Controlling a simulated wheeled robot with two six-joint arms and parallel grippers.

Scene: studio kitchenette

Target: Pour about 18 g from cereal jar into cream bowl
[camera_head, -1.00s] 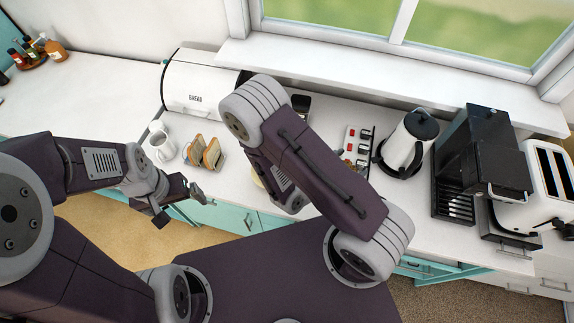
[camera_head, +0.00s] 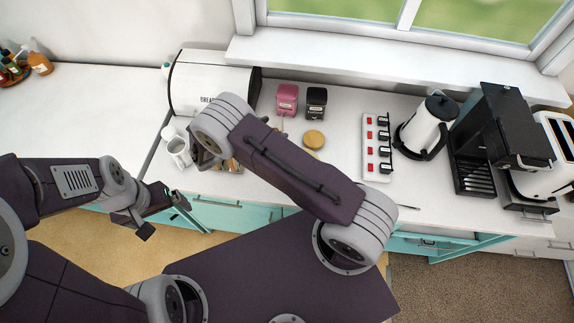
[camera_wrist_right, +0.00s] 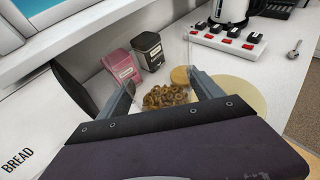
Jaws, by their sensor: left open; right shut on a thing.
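In the right wrist view, my right gripper (camera_wrist_right: 163,92) is shut on the clear cereal jar, with brown cereal rings (camera_wrist_right: 165,97) showing between its fingers. The jar's walls are hard to make out. A pale cream round thing (camera_wrist_right: 247,92) lies beyond the right-hand finger, partly hidden by it; I cannot tell whether it is the cream bowl. A tan round lid (camera_wrist_right: 184,75) lies on the counter behind the cereal; it also shows in the head view (camera_head: 314,139). In the head view my right arm hides the jar. My left gripper (camera_head: 163,213) is open and empty, before the counter's front edge.
The bread bin (camera_head: 205,85), pink tin (camera_head: 287,99) and black tin (camera_head: 316,102) stand at the back. A power strip (camera_head: 376,148), kettle (camera_head: 424,128) and coffee machine (camera_head: 500,130) are at right. A spoon (camera_head: 408,207) lies near the front edge.

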